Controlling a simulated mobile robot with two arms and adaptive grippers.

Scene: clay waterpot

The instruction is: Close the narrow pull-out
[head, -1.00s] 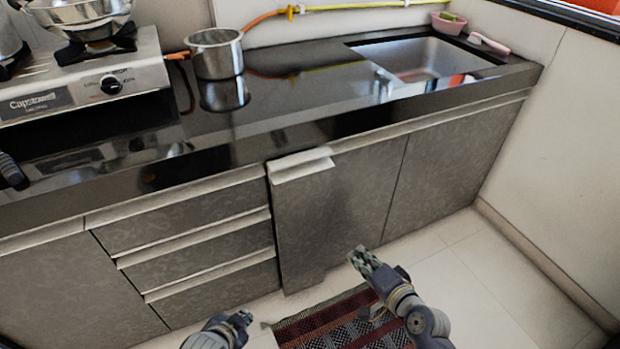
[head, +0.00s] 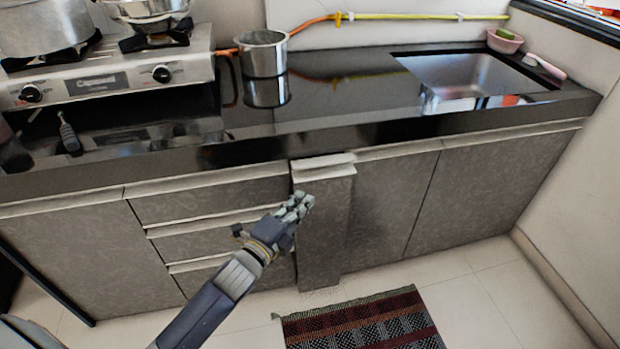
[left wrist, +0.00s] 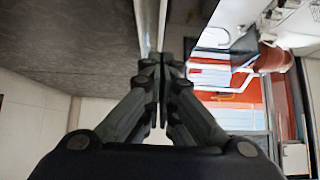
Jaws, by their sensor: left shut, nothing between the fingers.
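The narrow pull-out (head: 322,225) is a tall grey front with a pale top lip, between the drawers and the wider cabinet doors. It sticks out a little from the doors beside it. My left gripper (head: 300,203) is shut and empty, in front of the pull-out's left upper part in the head view. Whether it touches the front cannot be told. In the left wrist view the shut fingers (left wrist: 160,95) point along a grey panel and a pale edge. My right gripper is not in the head view.
A black countertop (head: 340,100) with a sink (head: 470,80), a pot (head: 263,55) and a stove (head: 110,80) runs above the cabinets. Three drawers (head: 210,205) are left of the pull-out. A patterned rug (head: 365,322) lies on the tiled floor, with free floor at the right.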

